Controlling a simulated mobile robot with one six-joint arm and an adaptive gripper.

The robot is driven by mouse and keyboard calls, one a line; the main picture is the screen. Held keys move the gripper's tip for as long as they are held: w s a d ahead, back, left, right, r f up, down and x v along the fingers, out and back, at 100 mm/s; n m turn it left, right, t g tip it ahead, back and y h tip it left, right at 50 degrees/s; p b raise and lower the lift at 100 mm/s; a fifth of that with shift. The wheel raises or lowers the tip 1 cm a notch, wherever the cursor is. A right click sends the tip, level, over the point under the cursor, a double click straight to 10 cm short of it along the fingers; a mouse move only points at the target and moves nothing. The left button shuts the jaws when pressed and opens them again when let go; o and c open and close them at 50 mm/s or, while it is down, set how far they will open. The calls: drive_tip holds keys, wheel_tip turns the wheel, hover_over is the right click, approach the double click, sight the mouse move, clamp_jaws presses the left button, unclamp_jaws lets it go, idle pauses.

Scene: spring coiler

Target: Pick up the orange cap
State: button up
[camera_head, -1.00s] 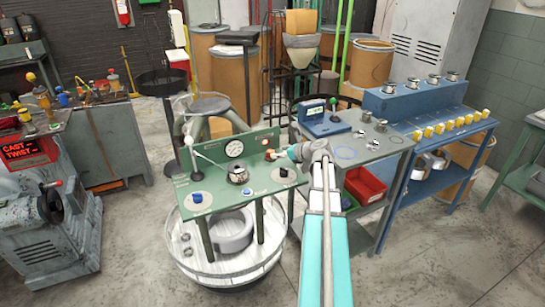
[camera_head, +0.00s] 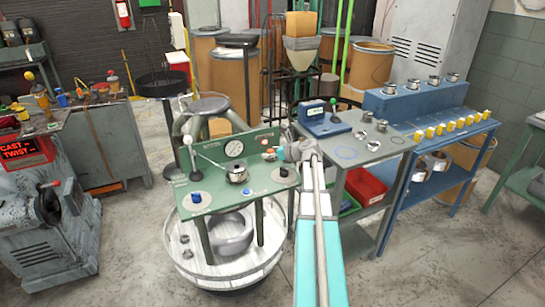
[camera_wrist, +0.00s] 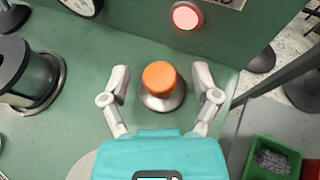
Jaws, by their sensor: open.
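The orange cap (camera_wrist: 160,77) sits on a round metal base on the green panel in the wrist view. My gripper (camera_wrist: 161,88) is open, with one finger on each side of the cap and a visible gap to both. The fingers look apart from the cap and its base. In the head view, my gripper (camera_head: 275,153) is at the right end of the green spring-coiler bench (camera_head: 215,199), by its upright back panel. The cap is small and mostly hidden there by my gripper.
A lit red button (camera_wrist: 186,16) is on the upright panel just beyond the cap. A dark spool (camera_wrist: 27,72) stands left. A green bin (camera_wrist: 272,158) is at lower right, beyond the bench edge. A grey table (camera_head: 385,149) stands right of the bench.

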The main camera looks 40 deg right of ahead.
clamp_jaws()
idle(0.3)
drive_tip(key=shift+r, duration=0.15)
drive_tip(key=shift+r+p, duration=0.95)
drive_tip(key=shift+p, duration=0.2)
drive_tip(key=s+r+p, duration=1)
drive_tip(key=s, duration=0.4)
drive_tip(key=shift+r+p, duration=0.35)
drive_tip(key=shift+r, duration=0.05)
drive_tip(key=shift+a, duration=0.1)
